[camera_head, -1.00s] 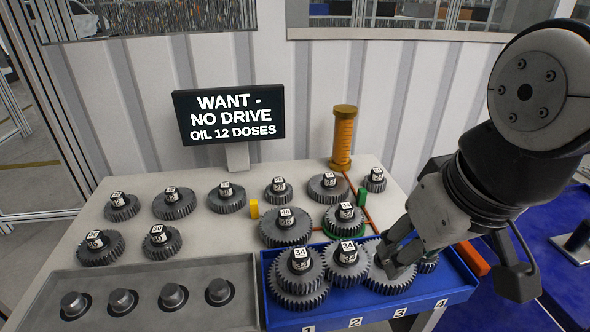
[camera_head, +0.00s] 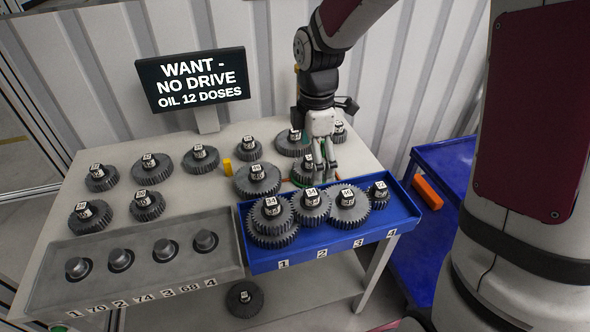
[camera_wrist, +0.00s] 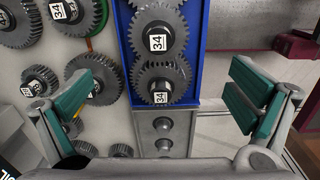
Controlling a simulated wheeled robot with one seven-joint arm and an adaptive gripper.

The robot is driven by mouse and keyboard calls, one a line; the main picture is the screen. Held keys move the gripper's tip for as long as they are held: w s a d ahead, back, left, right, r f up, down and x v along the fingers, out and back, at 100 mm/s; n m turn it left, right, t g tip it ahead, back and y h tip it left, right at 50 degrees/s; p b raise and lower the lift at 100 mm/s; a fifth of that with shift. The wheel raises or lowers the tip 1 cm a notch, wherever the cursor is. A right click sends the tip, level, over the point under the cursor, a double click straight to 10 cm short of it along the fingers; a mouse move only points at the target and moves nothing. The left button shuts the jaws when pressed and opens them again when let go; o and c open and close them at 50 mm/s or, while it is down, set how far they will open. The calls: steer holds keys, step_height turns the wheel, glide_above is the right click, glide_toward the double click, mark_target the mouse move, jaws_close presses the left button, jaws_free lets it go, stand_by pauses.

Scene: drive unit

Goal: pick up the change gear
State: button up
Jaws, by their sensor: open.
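Several dark change gears with numbered hubs are in view. In the head view a row sits in the blue tray (camera_head: 325,250), including a gear pair (camera_head: 271,238) at slot 1 and a small gear (camera_head: 378,203) at slot 4. Other gears, such as one (camera_head: 258,180) behind the tray, stand on the pale table. My gripper (camera_head: 321,172) points down behind the tray, partly hiding a gear (camera_head: 307,163) there. In the wrist view my gripper (camera_wrist: 165,97) is open and empty, its teal pads wide apart. Two gears labelled 34 (camera_wrist: 182,78) lie between them in the picture.
A grey tray (camera_head: 210,262) with several posts sits left of the blue tray. A sign (camera_head: 192,80) stands behind, with a yellow block (camera_head: 227,166) below it. A gear (camera_head: 243,299) lies beneath the table. A blue bench (camera_head: 440,160) with an orange block (camera_head: 425,192) is at right.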

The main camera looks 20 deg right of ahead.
mark_target(311, 192)
steer(key=shift+n, duration=0.3)
step_height(311, 192, down, 9)
steer(key=shift+w+f, duration=0.15)
steer(key=shift+d+f+p, duration=0.1)
steer(key=shift+f+p, duration=0.3)
steer(key=shift+f, duration=2.2)
steer(key=c, duration=1.8)
steer(key=shift+w+r, duration=0.1)
